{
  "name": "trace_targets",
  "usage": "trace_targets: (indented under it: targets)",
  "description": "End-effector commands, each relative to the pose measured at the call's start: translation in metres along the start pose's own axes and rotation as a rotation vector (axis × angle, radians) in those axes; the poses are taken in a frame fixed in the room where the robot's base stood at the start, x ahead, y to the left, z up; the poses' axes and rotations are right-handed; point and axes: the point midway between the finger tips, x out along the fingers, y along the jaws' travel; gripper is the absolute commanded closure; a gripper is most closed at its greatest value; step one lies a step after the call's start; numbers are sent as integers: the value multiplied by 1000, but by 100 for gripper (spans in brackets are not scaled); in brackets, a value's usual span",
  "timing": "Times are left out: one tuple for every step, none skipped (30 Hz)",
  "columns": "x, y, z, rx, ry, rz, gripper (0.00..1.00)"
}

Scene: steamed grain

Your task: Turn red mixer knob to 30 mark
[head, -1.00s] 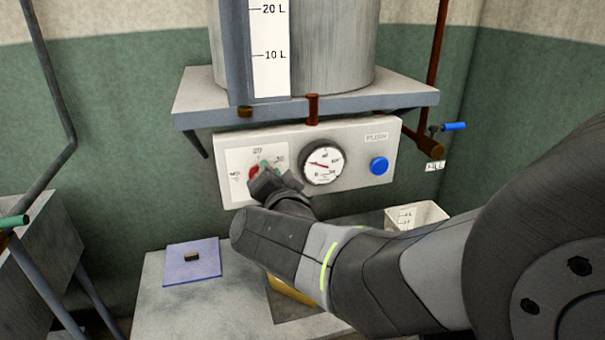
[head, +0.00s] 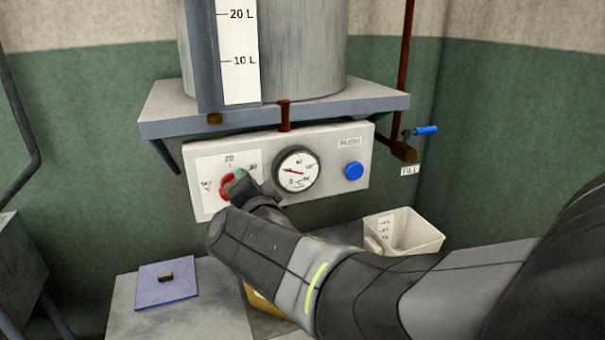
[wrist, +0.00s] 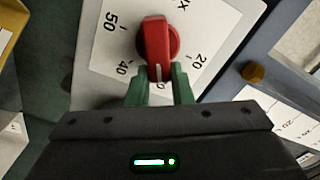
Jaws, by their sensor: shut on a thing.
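The red mixer knob (wrist: 157,40) sits on a white dial plate (wrist: 105,75) in the wrist view. My gripper (wrist: 161,75) is shut on the knob's pointer end, one green finger on each side. In the head view the red knob (head: 226,189) shows at the left of the white panel (head: 325,150), partly covered by my gripper (head: 238,181). The 20 mark and a mark to its right show above it.
A round gauge (head: 297,170) and a blue push button (head: 354,171) are right of the knob. A grey shelf (head: 280,118) with a metal tank (head: 305,50) overhangs the panel.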

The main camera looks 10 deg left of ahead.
Motion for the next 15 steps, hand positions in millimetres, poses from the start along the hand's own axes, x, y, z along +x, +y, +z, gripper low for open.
trace_targets:
  targets:
    - [0,-1,0,0,2,-1,76]
    - [0,-1,0,0,2,-1,70]
    - [0,-1,0,0,1,-1,62]
    - [0,0,0,-1,1,-1,58]
    - [0,0,0,-1,1,-1,58]
    - [0,0,0,-1,1,-1,58]
    - [0,0,0,-1,1,-1,58]
    - [0,0,0,-1,1,-1,58]
    - [0,0,0,-1,1,-1,58]
    - [0,0,0,-1,1,-1,58]
    - [0,0,0,-1,0,0,58]
    - [0,0,0,-1,0,-1,58]
    - [-1,0,0,-1,0,-1,58]
    - [-2,-1,0,-1,0,-1,58]
    - [-4,-1,0,-1,0,-2,58]
